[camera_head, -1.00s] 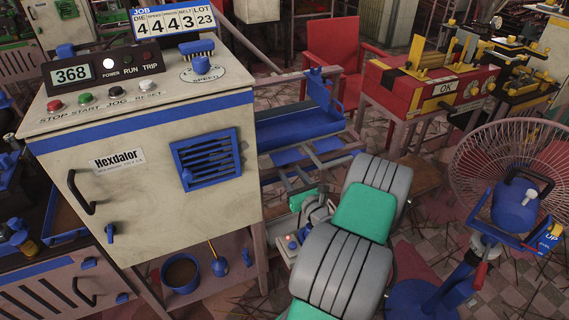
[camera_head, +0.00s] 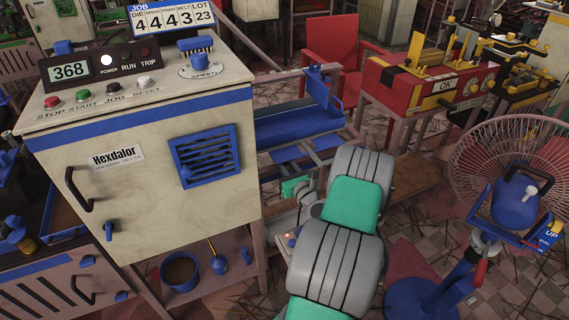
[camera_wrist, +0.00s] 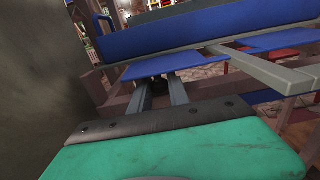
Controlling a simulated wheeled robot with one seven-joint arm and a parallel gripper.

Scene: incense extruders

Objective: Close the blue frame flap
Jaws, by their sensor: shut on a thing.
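Blue frame parts sit right of the cream cabinet: a long blue panel (camera_head: 298,127) and, just below it, a smaller flat blue plate (camera_head: 288,154), which may be the flap. In the wrist view the long panel (camera_wrist: 215,30) crosses the top, with the small plate (camera_wrist: 178,66) beneath it. My gripper (camera_wrist: 160,84) reaches toward the plate's near edge, its two grey fingers ending at or under it. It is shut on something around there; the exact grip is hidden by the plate.
The cream cabinet (camera_head: 130,190) stands close on the left of my arm. A grey bar (camera_wrist: 262,70) of the frame runs right of the plate. A fan (camera_head: 515,200) stands at the right, a red chair (camera_head: 335,55) and a red-yellow bench (camera_head: 435,90) behind.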

